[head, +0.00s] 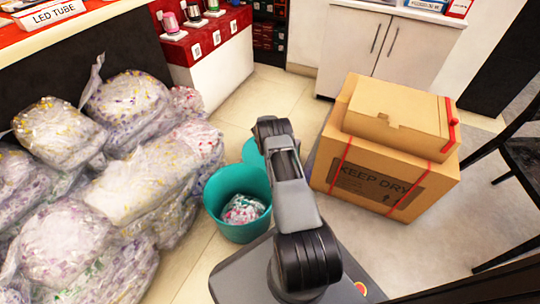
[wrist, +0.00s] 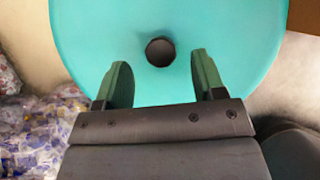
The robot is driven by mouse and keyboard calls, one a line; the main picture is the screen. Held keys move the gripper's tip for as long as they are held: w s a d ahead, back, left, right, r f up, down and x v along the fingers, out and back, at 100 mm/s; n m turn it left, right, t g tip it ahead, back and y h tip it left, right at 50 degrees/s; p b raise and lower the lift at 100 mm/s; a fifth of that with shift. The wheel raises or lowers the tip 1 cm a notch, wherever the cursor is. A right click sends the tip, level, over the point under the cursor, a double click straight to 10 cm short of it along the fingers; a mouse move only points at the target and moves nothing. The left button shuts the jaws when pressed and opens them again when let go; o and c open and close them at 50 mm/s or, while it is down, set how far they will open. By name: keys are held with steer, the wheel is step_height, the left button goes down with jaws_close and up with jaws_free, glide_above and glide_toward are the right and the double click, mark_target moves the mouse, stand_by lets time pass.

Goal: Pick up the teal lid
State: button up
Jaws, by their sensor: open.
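The teal lid (wrist: 215,50) fills the upper middle of the wrist view, with a dark round knob (wrist: 160,52) at its centre. In the head view only part of the lid (head: 252,152) shows, behind my arm and beside the teal bin. My gripper (wrist: 160,80) is open, with its two green-padded fingers apart. In the picture the knob lies between and just beyond the fingertips, and nothing is held. Whether the fingers touch the lid cannot be told. In the head view my gripper is hidden by my arm.
A teal bin (head: 224,228) with crumpled wrappers inside stands left of my arm. Filled plastic bags (head: 160,180) are piled at the left. A large cardboard box (head: 340,180) with a smaller box (head: 400,112) on top stands at the right. Tiled floor (head: 300,88) lies open behind.

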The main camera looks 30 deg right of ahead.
steer(key=shift+b+x, duration=0.6)
steer(key=shift+x, duration=0.85)
steer(key=shift+c, duration=0.4)
steer(key=c, duration=1)
steer(key=shift+r, duration=0.1)
